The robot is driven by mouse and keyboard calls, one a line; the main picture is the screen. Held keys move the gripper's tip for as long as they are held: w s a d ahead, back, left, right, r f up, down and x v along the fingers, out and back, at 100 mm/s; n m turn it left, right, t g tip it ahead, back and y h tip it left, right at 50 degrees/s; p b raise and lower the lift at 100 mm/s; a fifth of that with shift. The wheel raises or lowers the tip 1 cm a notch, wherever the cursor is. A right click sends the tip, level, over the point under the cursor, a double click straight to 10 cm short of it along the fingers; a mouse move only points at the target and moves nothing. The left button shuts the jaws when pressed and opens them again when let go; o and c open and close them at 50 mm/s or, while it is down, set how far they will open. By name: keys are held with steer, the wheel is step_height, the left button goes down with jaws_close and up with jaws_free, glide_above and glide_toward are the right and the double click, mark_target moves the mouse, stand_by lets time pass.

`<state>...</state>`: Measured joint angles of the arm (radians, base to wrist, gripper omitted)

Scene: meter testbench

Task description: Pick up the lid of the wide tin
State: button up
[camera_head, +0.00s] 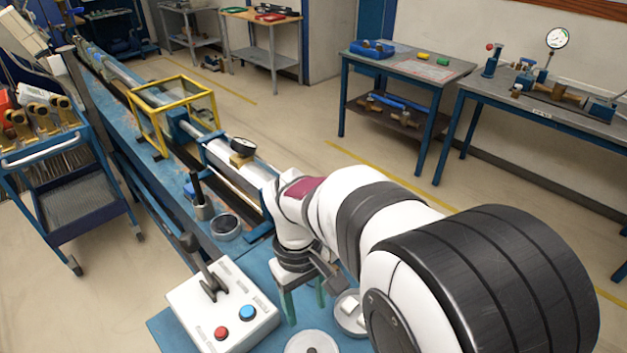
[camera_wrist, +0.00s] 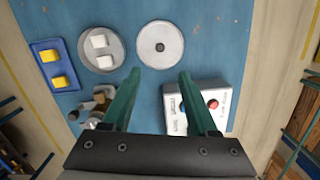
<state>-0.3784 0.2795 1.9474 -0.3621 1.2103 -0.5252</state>
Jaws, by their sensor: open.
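A round pale grey disc with a small dark knob in its middle, looking like the lid (camera_wrist: 148,56), lies on the blue bench top. It also shows at the bottom edge of the head view (camera_head: 297,346), partly cut off. An open round metal tin (camera_wrist: 88,57) holding white blocks stands beside it, left in the wrist view; the tin also shows in the head view (camera_head: 345,327). My gripper (camera_wrist: 159,72) has its two green fingers apart with nothing between them. The fingertips appear just below the disc in the wrist view. In the head view my gripper (camera_head: 303,303) points down, partly hidden by my arm.
A white control box (camera_head: 217,305) with a lever and red and blue buttons is close by. A blue tray with yellow blocks (camera_wrist: 43,51) lies left of the tin in the wrist view. A brass fitting (camera_wrist: 99,107) is near the left finger.

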mark_target(312, 351)
steer(key=f, duration=0.5)
steer(key=s+f, duration=0.1)
steer(key=f, duration=0.9)
steer(key=shift+s+d+f, duration=0.15)
steer(key=shift+d+f, duration=0.1)
steer(key=shift+d, duration=0.15)
jaws_close()
